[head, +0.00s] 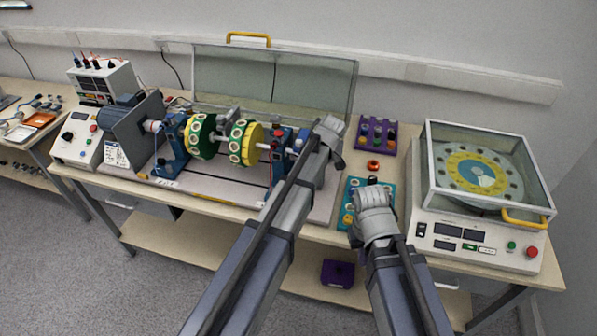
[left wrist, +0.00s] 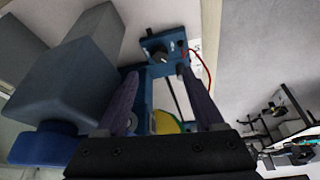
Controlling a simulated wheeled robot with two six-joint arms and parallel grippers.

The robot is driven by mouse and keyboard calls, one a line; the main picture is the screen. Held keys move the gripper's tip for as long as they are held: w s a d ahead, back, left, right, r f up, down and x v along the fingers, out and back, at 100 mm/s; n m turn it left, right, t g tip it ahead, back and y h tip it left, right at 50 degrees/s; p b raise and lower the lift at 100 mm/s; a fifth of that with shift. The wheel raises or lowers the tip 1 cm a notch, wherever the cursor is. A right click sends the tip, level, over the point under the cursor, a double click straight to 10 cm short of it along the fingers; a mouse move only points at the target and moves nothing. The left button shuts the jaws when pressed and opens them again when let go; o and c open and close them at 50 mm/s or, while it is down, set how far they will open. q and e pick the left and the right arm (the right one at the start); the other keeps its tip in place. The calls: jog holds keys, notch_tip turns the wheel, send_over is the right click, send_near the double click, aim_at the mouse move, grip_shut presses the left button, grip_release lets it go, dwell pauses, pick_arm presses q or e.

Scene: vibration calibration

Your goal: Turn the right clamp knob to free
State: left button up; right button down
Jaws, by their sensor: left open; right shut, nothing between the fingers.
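The right blue pedestal (head: 279,158) stands at the right end of the shaft with the green and yellow discs (head: 243,142). In the left wrist view, a blue block (left wrist: 174,47) bears a black knob (left wrist: 158,56) and a red part. This knob looks like the clamp knob; its setting is too small to read. My left gripper (head: 329,128) is above the right end of the rig. Its fingers (left wrist: 157,74) are apart, with the knob seen between and just beyond their tips; I cannot tell whether they touch. My right gripper (head: 372,183) is shut and empty, over the teal board.
A raised clear guard (head: 310,82) stands behind the rig. A purple tray (head: 377,136), a red ring (head: 373,165) and a teal board (head: 347,205) lie right of it. A covered balancing machine (head: 470,235) fills the right end. Instruments (head: 78,140) stand at left.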

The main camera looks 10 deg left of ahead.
dwell(0.3)
pick_arm(q)
jog(key=s+a+m+t+h, duration=0.1)
jog(key=m, duration=0.5)
jog(key=s+a+m+t+h, duration=0.1)
jog(key=a+m+h, duration=0.1)
jog(key=m, duration=0.4)
jog(key=s+a+m+t+h, duration=0.1)
jog(key=m+h, duration=0.1)
jog(key=m, duration=0.4)
jog(key=shift+a, duration=0.35)
jog(key=b+x, duration=0.7)
jog(key=x, duration=0.1)
jog(key=shift+w+d+r, duration=0.1)
